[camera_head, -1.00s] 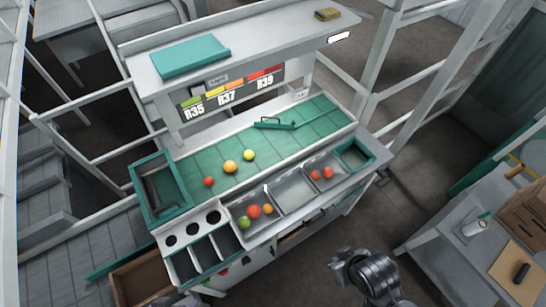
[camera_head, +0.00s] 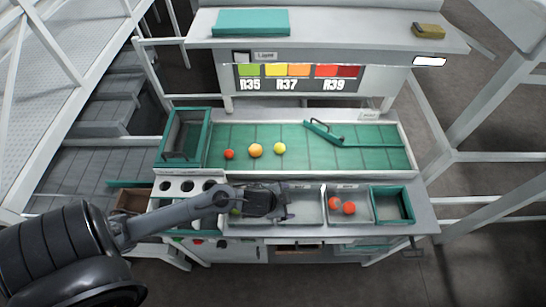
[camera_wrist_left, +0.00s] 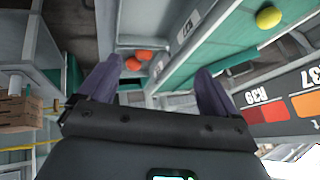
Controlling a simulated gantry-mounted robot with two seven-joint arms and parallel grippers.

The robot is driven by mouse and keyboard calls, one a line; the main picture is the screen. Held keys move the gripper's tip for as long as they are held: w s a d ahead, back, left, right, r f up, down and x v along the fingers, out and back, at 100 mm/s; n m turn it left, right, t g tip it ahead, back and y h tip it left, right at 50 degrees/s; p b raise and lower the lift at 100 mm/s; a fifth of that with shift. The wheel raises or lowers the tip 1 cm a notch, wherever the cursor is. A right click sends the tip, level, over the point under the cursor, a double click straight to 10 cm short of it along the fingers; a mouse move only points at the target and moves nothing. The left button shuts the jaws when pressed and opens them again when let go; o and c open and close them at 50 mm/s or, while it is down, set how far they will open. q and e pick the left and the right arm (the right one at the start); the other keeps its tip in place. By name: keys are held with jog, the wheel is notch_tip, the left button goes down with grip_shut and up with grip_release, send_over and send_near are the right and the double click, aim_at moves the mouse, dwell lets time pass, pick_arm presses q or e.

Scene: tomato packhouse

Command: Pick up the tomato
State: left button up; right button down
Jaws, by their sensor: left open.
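Three tomatoes lie in a row on the green sorting mat (camera_head: 350,158): a red one (camera_head: 229,154), an orange one (camera_head: 255,151) and a yellow one (camera_head: 280,148). Two red tomatoes (camera_head: 349,208) sit in a grey tray right of my left gripper (camera_head: 287,204). That gripper is open above the front trays, with nothing between its fingers. It and my arm hide most of the left tray; a bit of a green tomato (camera_head: 235,211) shows there. The left wrist view shows the spread fingers (camera_wrist_left: 158,82), red tomatoes (camera_wrist_left: 132,64) beyond them and the yellow tomato (camera_wrist_left: 268,17). My right gripper is out of view.
A green-rimmed bin (camera_head: 207,140) stands left of the mat and a smaller one (camera_head: 408,204) at the front right. A hinged green bar (camera_head: 324,132) lies at the mat's back. An overhead shelf (camera_head: 340,30) carries a teal folded item (camera_head: 251,22).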

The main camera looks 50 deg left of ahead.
pick_arm(q)
jog(key=w+a+f+m+b, duration=0.1)
jog(key=w+a+f+b, duration=0.3)
jog(key=w+a+f, duration=0.15)
jog(key=n+g+h+b, duration=0.1)
jog(key=g+b, duration=0.1)
jog(key=b, duration=0.7)
send_over(252, 148)
jog(key=d, duration=0.5)
jog(key=shift+s+d+f, duration=0.1)
jog(key=shift+s+f, duration=0.1)
jog(key=shift+f, duration=0.25)
jog(key=s+a+r+n+b, duration=0.2)
jog(key=a+r, duration=0.1)
jog(key=a, duration=0.3)
jog(key=f, duration=0.1)
jog(key=w+f, duration=0.1)
jog(key=f, duration=0.1)
jog(key=shift+d+f+g+h, duration=0.2)
jog(key=shift+f+g+h, duration=0.05)
jog(key=shift+g+h, duration=0.15)
jog(key=shift+b+x, duration=0.35)
jog(key=shift+x, duration=2.6)
jog(key=shift+a, duration=0.1)
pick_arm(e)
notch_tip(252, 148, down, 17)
pick_arm(q)
jog(key=shift+s, duration=0.1)
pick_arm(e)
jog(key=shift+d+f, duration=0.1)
